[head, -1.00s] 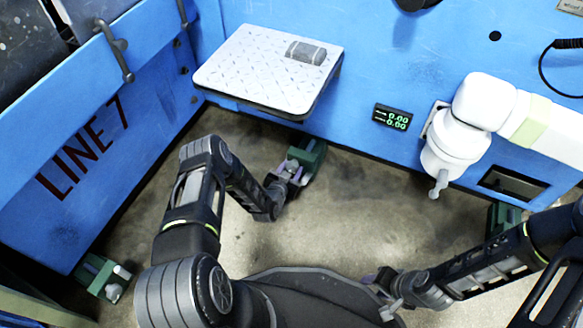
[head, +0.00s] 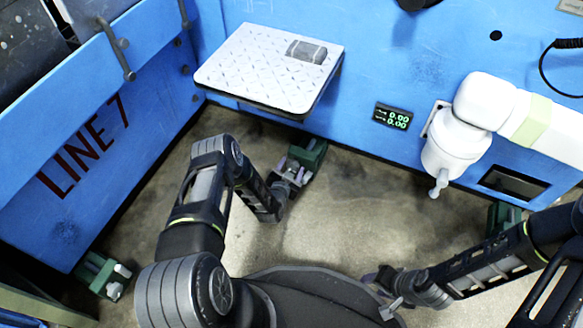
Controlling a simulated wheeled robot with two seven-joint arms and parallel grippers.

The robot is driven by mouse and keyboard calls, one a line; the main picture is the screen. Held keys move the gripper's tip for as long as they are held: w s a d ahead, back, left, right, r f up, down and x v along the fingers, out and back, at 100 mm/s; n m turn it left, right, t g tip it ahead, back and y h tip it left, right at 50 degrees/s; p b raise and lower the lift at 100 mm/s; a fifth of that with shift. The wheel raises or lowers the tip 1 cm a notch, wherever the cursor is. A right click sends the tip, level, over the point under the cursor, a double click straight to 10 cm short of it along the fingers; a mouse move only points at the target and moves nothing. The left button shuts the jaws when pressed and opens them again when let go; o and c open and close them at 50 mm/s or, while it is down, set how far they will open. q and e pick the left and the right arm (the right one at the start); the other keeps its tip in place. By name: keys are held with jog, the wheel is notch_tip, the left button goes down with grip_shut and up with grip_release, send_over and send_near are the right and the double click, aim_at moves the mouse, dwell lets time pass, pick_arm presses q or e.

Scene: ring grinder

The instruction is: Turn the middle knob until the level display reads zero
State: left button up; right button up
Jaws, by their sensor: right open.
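The level display (head: 393,117) on the blue wall shows two green lines, both reading 0.00; any small marks beside the digits are too small to read. The middle knob sits at the middle green foot (head: 311,155) below the grey step and is mostly hidden by my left gripper (head: 288,178). My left gripper's fingers are at the knob, but I cannot tell whether they are closed on it. My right gripper (head: 388,284) is open and empty, low in front of my base, away from the wall.
A left green foot with a pale knob (head: 118,276) stands by the LINE 7 panel. Another green foot (head: 503,214) is at the right, partly hidden. A grey step plate (head: 265,65) overhangs the middle foot. A white robot arm (head: 460,145) juts out at right. The floor between is clear.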

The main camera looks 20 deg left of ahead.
pick_arm(q)
jog(key=shift+o, duration=0.6)
jog(key=shift+d, duration=0.1)
